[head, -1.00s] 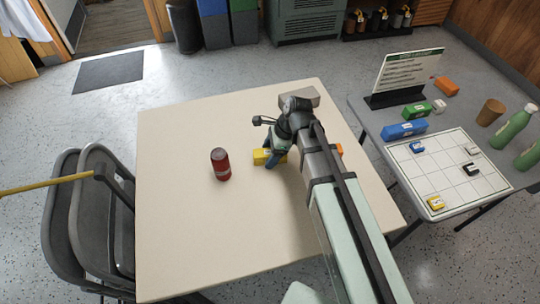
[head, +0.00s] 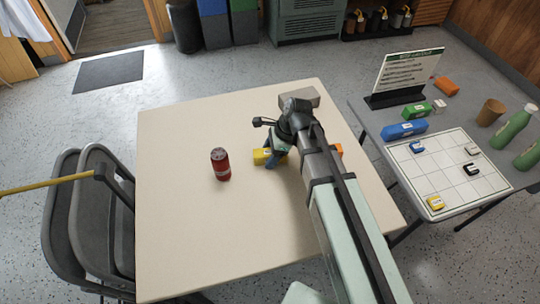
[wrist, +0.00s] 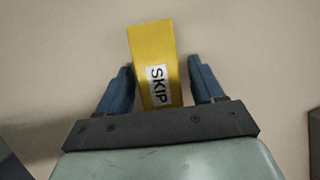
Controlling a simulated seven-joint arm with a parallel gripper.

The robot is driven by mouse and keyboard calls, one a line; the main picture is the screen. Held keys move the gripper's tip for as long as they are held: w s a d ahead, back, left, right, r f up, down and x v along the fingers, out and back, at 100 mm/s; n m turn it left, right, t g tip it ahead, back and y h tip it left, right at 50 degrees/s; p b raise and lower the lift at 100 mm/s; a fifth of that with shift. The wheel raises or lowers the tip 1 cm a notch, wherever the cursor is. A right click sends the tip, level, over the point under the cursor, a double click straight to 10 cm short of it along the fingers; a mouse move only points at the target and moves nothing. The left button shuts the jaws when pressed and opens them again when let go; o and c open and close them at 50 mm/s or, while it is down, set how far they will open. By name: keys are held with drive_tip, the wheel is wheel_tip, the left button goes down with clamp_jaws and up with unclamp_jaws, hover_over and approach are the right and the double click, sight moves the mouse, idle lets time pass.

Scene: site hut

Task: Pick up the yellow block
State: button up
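The yellow block (head: 261,157) lies on the cream table, beside my gripper (head: 275,157) in the head view. In the wrist view the yellow block (wrist: 153,50) carries a white label reading SKIP and stands between the two blue fingers of my gripper (wrist: 160,72). The fingers are open, with a gap showing on each side of the block. The block's near end is hidden by the gripper's dark palm bar.
A red can (head: 220,164) stands left of the block. A grey-brown block (head: 300,96) lies behind my wrist, and an orange block (head: 337,150) is partly hidden by my arm. The grid board (head: 462,193) is on the grey side table. The cream table's left and front are clear.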

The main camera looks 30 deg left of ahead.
drive_tip(key=c, duration=1)
drive_tip(key=shift+r, duration=0.1)
